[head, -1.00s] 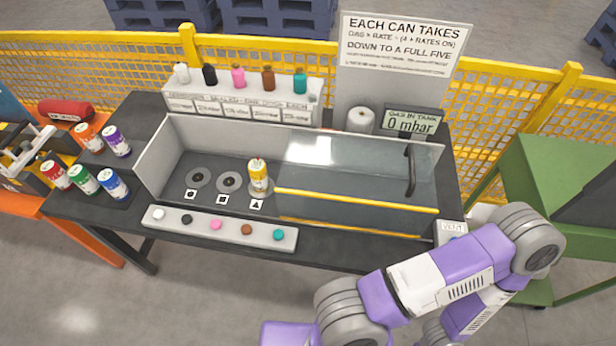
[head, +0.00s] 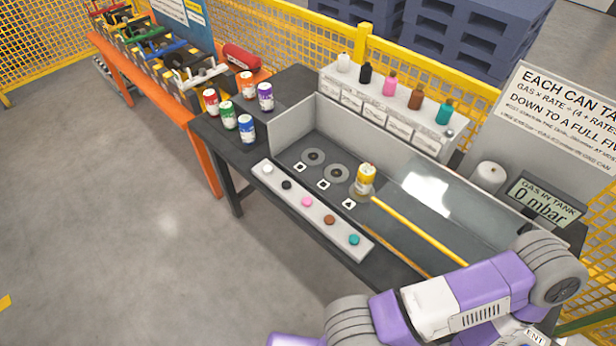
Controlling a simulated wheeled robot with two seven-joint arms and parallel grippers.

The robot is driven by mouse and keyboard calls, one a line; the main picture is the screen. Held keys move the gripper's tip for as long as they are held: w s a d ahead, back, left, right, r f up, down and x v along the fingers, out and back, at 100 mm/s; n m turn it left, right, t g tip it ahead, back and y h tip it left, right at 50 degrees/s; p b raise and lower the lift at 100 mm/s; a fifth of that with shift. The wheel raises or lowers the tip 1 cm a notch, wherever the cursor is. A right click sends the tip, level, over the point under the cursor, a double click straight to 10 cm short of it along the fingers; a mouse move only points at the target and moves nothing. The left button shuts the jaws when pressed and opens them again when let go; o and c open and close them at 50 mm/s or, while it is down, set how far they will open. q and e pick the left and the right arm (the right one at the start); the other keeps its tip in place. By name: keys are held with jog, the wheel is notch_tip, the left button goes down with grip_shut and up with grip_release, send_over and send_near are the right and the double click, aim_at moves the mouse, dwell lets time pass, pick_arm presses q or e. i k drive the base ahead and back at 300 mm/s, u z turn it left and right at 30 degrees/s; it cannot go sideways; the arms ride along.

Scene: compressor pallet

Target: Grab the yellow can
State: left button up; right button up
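The yellow can (head: 364,180) is a white and yellow can standing upright inside the grey-walled open bay on the dark bench. It stands on the rightmost of three round spots, by the triangle mark (head: 348,204). The yellow-edged clear panel (head: 415,232) begins just to its right. My purple and white arm comes in at the lower right, but its gripper is out of the picture. My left gripper is not in view either.
Red, green, blue, orange and purple cans (head: 265,96) stand on the bench's left end. A strip of coloured buttons (head: 312,208) runs along the front. Small bottles (head: 389,84) line the back shelf. The gauge (head: 541,201) reads 0 mbar. Open floor lies at the left.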

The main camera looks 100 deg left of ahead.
aim_at(366, 175)
jog(key=u, duration=2.2)
